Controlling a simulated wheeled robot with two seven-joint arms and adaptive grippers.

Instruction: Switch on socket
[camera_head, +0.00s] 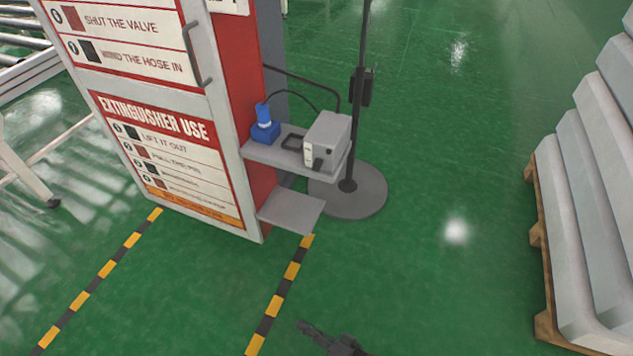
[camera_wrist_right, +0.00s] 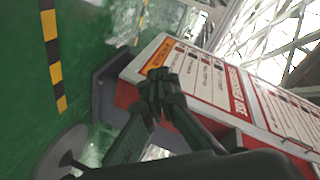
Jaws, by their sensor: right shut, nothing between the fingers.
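The blue socket (camera_head: 264,130) stands at the left end of a small grey shelf (camera_head: 262,153) on the side of the red and white cabinet, in the head view. A dark cable runs from its top. I cannot make out a switch on it. My right gripper (camera_head: 304,325) is at the bottom of the head view, over the green floor, in front of the shelf and apart from it. In the right wrist view the right gripper (camera_wrist_right: 158,76) is shut and empty, with the cabinet behind it. My left gripper is not in view.
A grey box device (camera_head: 328,140) sits on the shelf's right end. A lower grey shelf (camera_head: 291,210) juts out below. A pole on a round base (camera_head: 350,200) stands close behind. Stacked mattresses (camera_head: 590,190) on a pallet stand at right. Floor between is clear.

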